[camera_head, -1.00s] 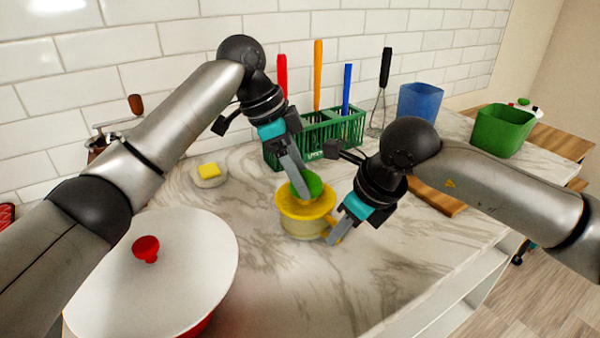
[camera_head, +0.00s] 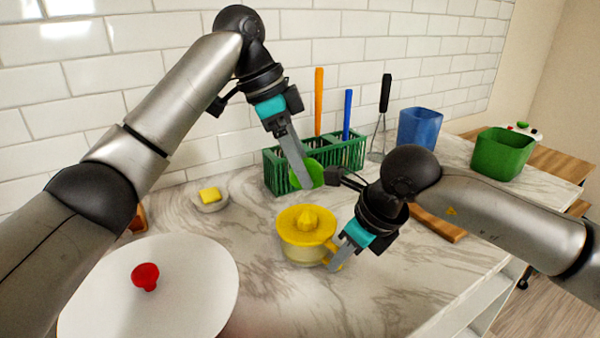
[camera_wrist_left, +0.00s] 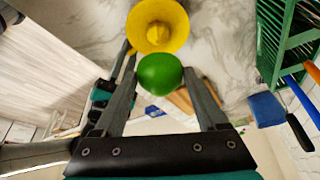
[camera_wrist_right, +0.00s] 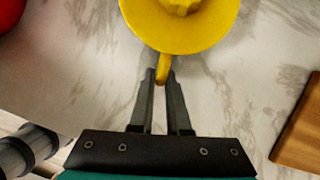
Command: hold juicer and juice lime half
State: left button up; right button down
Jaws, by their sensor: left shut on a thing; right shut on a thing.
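The yellow juicer (camera_head: 306,228) stands on the marble counter with its ridged cone uncovered. My right gripper (camera_head: 338,262) is shut on the juicer's handle, which shows between the fingers in the right wrist view (camera_wrist_right: 163,68). The green lime half (camera_head: 312,174) is held above and behind the juicer, in front of the green rack. My left gripper (camera_head: 302,178) is shut on the lime half. In the left wrist view the lime (camera_wrist_left: 160,74) sits between the fingertips, apart from the juicer (camera_wrist_left: 158,24).
A green utensil rack (camera_head: 340,150) stands against the tiled wall. A white lid with a red knob (camera_head: 146,276) is at front left. A small dish with a yellow block (camera_head: 210,198) lies behind it. A wooden board (camera_head: 438,222) and blue (camera_head: 420,128) and green bins (camera_head: 502,152) are right.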

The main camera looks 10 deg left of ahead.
pick_arm(q)
jog(key=shift+r, duration=0.2)
pick_arm(e)
jog(key=c, duration=0.8)
grip_release()
jog(key=shift+r, duration=0.1)
